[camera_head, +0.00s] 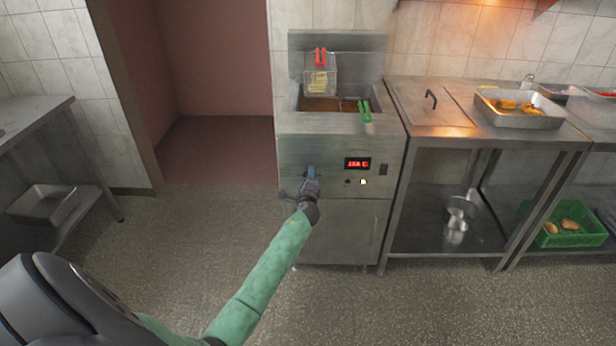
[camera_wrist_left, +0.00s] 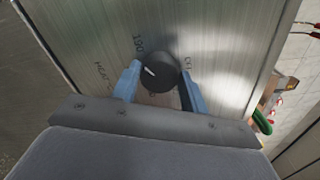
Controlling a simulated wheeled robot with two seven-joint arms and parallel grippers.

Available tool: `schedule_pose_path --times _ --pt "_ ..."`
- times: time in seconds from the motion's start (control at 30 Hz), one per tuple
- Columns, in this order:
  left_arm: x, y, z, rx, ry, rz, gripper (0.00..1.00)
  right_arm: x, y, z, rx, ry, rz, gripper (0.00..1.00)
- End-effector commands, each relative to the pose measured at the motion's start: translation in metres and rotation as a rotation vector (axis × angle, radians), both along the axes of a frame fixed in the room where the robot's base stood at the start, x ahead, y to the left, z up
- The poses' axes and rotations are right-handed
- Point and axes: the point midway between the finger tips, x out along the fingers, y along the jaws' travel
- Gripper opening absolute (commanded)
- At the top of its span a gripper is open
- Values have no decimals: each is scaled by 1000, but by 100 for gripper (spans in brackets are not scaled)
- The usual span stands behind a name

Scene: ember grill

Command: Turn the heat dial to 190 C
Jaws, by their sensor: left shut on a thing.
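The heat dial is a round black knob (camera_wrist_left: 160,73) with a white pointer line, on the fryer's steel front panel. In the left wrist view it sits between the blue fingers of my left gripper (camera_wrist_left: 162,88), which is shut on it. The panel print around it includes "190", "OFF" and "HEAT"; the pointer's exact setting is hard to read. In the head view my left gripper (camera_head: 311,172) is at the fryer front (camera_head: 340,150) and hides the dial. A red lit display (camera_head: 357,163) is right of it; its digits are too small to read surely. My right gripper is not in view.
Above the panel are the oil vat, a red-handled basket (camera_head: 320,75) with fries and a green handle (camera_head: 364,110). A steel table (camera_head: 430,120) with a tray (camera_head: 520,118) adjoins on the right. A green crate (camera_head: 580,240) is lower right. The floor in front is clear.

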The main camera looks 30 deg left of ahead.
Motion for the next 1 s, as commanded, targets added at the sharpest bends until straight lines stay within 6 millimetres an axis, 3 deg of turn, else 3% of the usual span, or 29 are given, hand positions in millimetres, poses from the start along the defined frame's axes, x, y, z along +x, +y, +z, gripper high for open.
schedule_pose_path --times 0.2,0.87,0.9,1.0 --pt "0 -1 -1 82 53 -2 21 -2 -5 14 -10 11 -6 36" --pt "0 -2 -2 124 79 -2 21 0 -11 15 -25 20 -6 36" --pt "0 -2 -2 124 79 -2 52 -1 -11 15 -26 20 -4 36" --pt "0 -1 -2 124 78 -1 65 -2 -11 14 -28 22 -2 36"
